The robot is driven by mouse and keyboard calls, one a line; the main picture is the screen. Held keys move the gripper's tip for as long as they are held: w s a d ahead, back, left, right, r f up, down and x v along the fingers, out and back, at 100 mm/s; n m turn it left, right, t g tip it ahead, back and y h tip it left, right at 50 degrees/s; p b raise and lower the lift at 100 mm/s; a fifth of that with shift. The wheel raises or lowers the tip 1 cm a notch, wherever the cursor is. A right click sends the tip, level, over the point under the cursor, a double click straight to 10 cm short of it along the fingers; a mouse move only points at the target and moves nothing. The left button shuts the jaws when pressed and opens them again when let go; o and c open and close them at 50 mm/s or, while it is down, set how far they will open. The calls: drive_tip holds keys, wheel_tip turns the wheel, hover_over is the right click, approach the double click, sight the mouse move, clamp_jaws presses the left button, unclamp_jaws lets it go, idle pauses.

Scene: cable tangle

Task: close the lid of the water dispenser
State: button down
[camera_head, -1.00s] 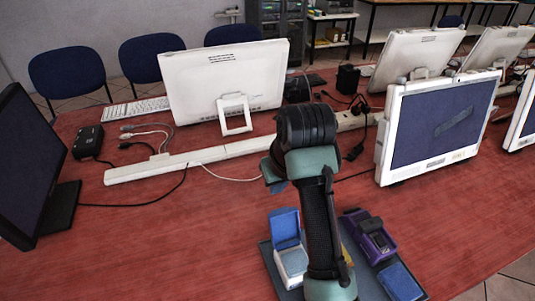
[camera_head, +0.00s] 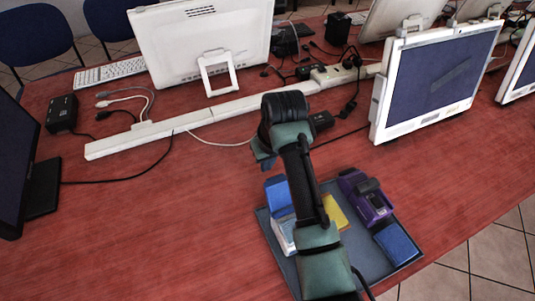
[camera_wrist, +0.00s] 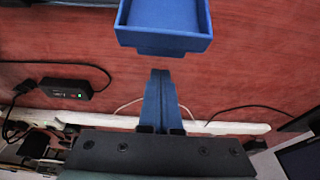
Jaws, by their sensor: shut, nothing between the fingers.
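The water dispenser appears to be the small white box (camera_head: 284,237) with a blue lid (camera_head: 278,196) on the grey tray. Its lid stands raised at the back of the box. In the wrist view the blue lid (camera_wrist: 165,18) shows its hollow inner side at the top of the picture. My gripper (camera_head: 265,162) is close behind the lid in the head view. In the wrist view its blue fingers (camera_wrist: 158,75) are together and empty, with their tips just below the lid's edge. My arm hides part of the tray.
The grey tray (camera_head: 370,262) also holds a purple device (camera_head: 367,198), a blue block (camera_head: 397,243) and a yellow piece (camera_head: 335,212). Behind are a white power strip (camera_head: 200,118), cables and a black adapter (camera_wrist: 66,88). Monitors stand around. The red table left of the tray is clear.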

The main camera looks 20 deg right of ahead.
drive_tip(key=shift+s+r, duration=0.35)
drive_tip(key=shift+s, duration=0.4)
drive_tip(key=shift+s+r, duration=0.3)
drive_tip(key=shift+s, duration=0.4)
drive_tip(key=shift+r+p, duration=0.1)
drive_tip(key=shift+p, duration=0.2)
